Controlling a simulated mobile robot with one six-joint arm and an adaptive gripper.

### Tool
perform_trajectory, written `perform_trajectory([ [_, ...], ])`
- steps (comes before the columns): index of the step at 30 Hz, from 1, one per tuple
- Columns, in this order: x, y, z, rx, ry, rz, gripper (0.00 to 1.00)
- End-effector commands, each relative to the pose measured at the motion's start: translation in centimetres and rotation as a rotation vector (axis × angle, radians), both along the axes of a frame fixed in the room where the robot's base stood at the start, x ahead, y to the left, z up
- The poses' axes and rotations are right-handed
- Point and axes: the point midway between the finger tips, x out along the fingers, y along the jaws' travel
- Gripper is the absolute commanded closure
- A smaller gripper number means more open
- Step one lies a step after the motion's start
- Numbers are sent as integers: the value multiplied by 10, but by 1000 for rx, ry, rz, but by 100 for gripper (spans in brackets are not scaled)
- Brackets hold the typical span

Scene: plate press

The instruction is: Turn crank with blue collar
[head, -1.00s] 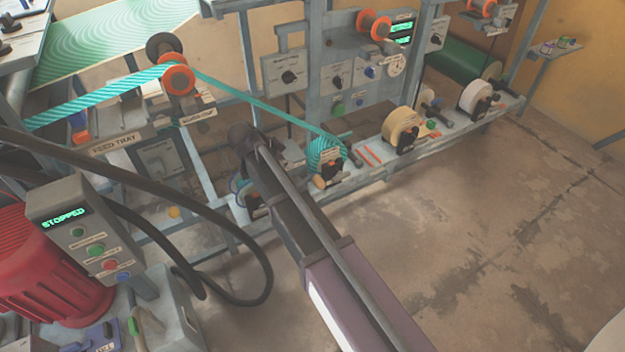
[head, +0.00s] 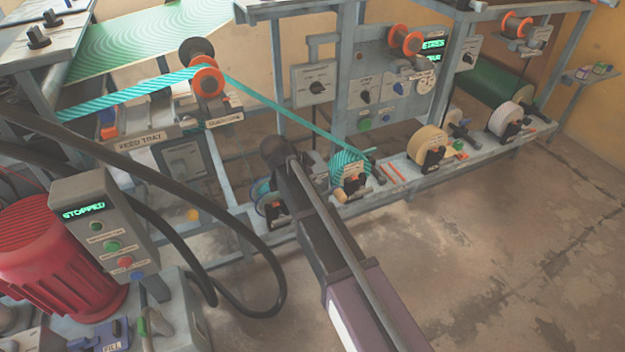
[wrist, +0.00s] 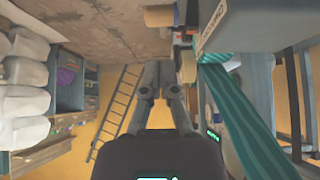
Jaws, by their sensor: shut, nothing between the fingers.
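My gripper (wrist: 158,72) shows in the wrist view with its grey fingers together and nothing between them. The wrist view shows it pointing over bare floor, touching nothing. In the head view my arm reaches in from the lower right to the middle, and I cannot make out the gripper there. I cannot pick out a crank with a blue collar in either view. Small dark fittings, too small to tell apart, sit by the teal spool (head: 347,165), the cream spool (head: 430,141) and the white spool (head: 505,118) along the low rail of the machine.
A red motor (head: 55,260) and a control box (head: 105,225) reading STOPPED stand at the left. A black hose (head: 235,235) loops beside them. A teal striped web (head: 290,112) runs down to the teal spool. The floor (head: 540,240) at the right is clear.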

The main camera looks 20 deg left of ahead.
Motion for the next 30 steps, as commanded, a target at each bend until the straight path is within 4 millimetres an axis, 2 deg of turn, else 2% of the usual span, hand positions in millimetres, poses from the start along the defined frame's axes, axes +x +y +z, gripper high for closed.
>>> perform_trajectory([
  [3, 6, -5, -13, 0, 0, -1, 100],
  [30, 44, -38, -79, -1, 1, -1, 100],
])
